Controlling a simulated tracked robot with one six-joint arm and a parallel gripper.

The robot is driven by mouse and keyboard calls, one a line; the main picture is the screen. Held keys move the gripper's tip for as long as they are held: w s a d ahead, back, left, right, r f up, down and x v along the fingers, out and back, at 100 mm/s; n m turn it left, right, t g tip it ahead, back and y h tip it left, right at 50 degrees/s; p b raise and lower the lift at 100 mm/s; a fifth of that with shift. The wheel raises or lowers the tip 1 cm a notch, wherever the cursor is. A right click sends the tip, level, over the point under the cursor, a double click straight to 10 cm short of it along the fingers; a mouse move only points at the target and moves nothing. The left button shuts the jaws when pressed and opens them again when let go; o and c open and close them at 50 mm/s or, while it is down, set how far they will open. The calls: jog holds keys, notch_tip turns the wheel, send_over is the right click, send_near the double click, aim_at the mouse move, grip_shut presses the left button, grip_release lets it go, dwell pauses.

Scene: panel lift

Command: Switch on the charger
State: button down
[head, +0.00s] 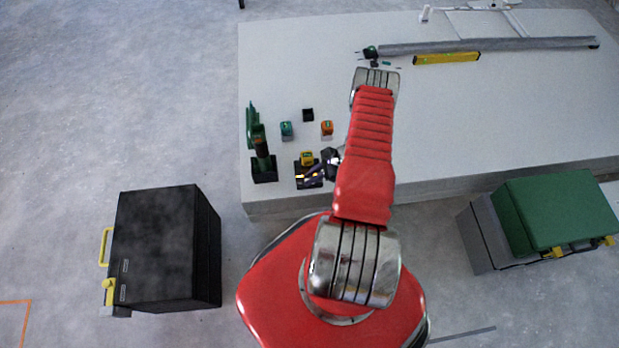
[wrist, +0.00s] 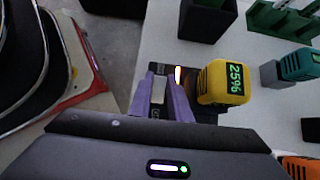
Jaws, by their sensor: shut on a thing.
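The charger (head: 300,168) is a dark block near the front left edge of the pale panel; its dark body (wrist: 208,112) also shows in the wrist view. A yellow battery (head: 307,158) sits on it, and its display reads 25% in the wrist view (wrist: 220,82). A white and orange strip (wrist: 178,75) glows beside the battery. My gripper (wrist: 163,100) is at the charger's side, its purple fingers closed about a small pale grey piece (wrist: 158,90), apparently the charger's switch. Its position, on or off, cannot be told. The gripper (head: 318,172) is partly over the charger in the head view.
A teal battery (head: 286,130), an orange battery (head: 327,128) and a small black block (head: 308,115) stand behind the charger. A yellow level (head: 447,58) lies at the back. The panel's middle is clear.

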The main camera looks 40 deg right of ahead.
jog(key=c, duration=1.6)
grip_release()
jog(key=shift+c, duration=0.2)
jog(key=shift+d+r, duration=0.1)
jog(key=v, duration=1.3)
jog(key=shift+s+d, duration=0.15)
jog(key=shift+r, duration=0.15)
